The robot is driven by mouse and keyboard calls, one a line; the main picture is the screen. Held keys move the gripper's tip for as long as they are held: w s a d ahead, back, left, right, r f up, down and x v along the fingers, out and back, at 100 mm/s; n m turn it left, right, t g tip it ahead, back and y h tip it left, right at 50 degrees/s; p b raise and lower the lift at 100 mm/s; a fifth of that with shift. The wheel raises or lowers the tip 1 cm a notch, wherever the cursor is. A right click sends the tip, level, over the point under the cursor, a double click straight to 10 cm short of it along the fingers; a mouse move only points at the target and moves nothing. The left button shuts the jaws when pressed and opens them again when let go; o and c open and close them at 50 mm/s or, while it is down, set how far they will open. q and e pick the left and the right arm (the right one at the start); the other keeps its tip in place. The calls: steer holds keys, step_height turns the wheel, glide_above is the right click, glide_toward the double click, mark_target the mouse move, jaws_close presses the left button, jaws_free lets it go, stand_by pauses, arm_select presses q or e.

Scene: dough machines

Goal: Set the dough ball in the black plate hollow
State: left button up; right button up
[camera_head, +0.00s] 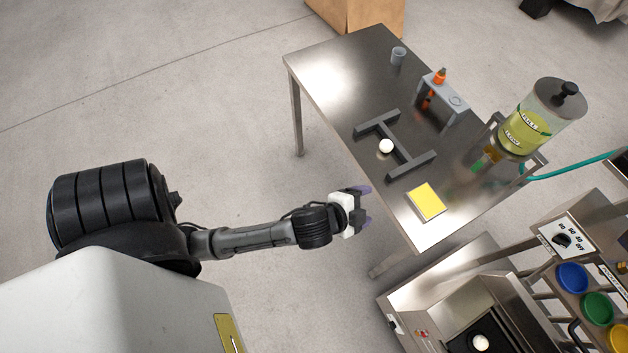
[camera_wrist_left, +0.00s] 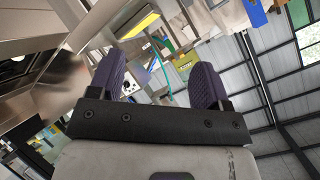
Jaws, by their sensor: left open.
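A white dough ball (camera_head: 386,146) rests at the dark grey H-shaped frame (camera_head: 402,148) on the steel table. A second white ball (camera_head: 480,342) sits on a black plate (camera_head: 461,347) in the steel machine at the bottom edge; the plate is partly cut off, and I cannot tell whether the ball lies in its hollow. My left gripper (camera_head: 365,208) is open and empty, beside the table's near edge, below and left of the first ball. Its purple fingers stand apart in the left wrist view (camera_wrist_left: 157,82), with nothing between them. My right gripper is not in view.
On the table (camera_head: 345,85) are a yellow pad (camera_head: 426,201), a grey cup (camera_head: 398,56), a grey stand (camera_head: 446,98) with an orange item, and a dispenser (camera_head: 541,118) with yellow liquid. Colored bowls (camera_head: 572,278) stand at lower right. The table's far left is clear.

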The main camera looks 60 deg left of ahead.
arm_select(q)
steer(key=s+f+n+g, duration=0.4)
steer(key=s, duration=0.5)
steer(key=shift+a+f+g, duration=0.2)
steer(key=shift+a+g, duration=0.05)
steer(key=shift+g, duration=0.15)
steer(key=s+n+g, duration=0.1)
steer(key=s, duration=0.1)
steer(key=s+f+g+h, duration=0.1)
steer(key=s, duration=0.2)
steer(key=s+n+g, duration=0.1)
steer(key=s, duration=0.2)
steer(key=shift+s+d+f+n+g, duration=0.15)
steer(key=shift+d+f+n+g, duration=0.15)
steer(key=shift+d+g, duration=0.1)
steer(key=c, duration=0.4)
steer(key=shift+o, duration=0.2)
